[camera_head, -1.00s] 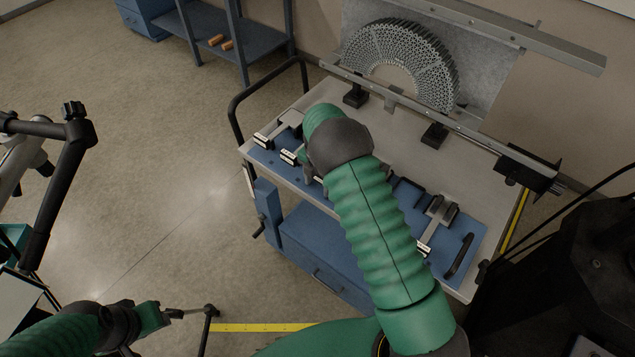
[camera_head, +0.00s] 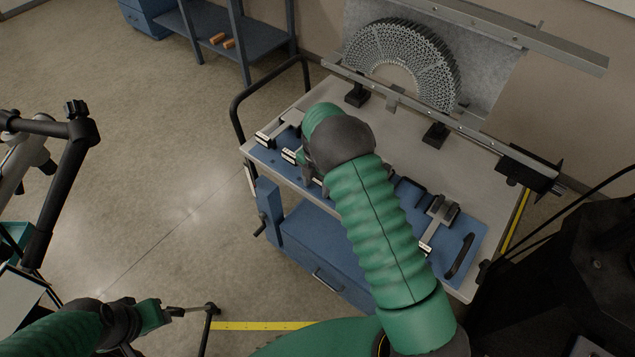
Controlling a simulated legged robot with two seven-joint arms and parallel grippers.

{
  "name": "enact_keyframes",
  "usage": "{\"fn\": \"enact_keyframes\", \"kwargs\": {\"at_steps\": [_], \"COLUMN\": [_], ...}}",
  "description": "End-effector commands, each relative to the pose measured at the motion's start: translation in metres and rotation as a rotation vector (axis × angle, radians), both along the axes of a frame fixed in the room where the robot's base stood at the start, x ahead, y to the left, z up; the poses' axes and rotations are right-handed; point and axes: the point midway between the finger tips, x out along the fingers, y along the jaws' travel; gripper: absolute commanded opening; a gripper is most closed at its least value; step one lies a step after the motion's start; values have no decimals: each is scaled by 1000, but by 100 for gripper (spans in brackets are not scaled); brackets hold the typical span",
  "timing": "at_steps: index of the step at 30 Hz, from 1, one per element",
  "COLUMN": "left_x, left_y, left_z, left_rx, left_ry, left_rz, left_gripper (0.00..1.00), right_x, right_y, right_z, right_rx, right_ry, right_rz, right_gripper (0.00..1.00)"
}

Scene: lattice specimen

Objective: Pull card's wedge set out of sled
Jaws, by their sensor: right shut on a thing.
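The blue sled board (camera_head: 462,238) lies on the cart top. Metal wedge pieces with white labels sit along it: one at the left end (camera_head: 264,140), one beside it (camera_head: 290,156), and one toward the right (camera_head: 438,222). My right arm crosses over the board's middle and hides part of it. My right gripper (camera_head: 306,167) is low at the board's left part, mostly hidden under my wrist, and shut on what seems to be a wedge. The grip itself is hidden. My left gripper (camera_head: 168,313) is low at the left, away from the cart; its jaws are unclear. No card can be made out.
A half-ring lattice specimen (camera_head: 408,60) stands behind a metal rail (camera_head: 400,98) at the cart's back. A black cart handle (camera_head: 236,105) rises at the left. A black handle (camera_head: 459,256) is on the sled's right end.

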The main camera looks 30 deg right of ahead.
Motion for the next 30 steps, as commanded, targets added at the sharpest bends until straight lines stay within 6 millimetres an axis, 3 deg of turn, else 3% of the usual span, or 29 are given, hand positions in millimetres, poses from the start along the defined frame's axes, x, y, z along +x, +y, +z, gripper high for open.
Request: {"fn": "enact_keyframes", "kwargs": {"at_steps": [30], "left_x": [0], "left_y": [0], "left_z": [15], "left_rx": [0], "left_ry": [0], "left_rz": [0], "left_gripper": [36], "right_x": [-25], "right_y": [62], "right_z": [2], "right_rx": [-1], "right_ry": [-2], "right_rz": [0], "right_gripper": [19]}}
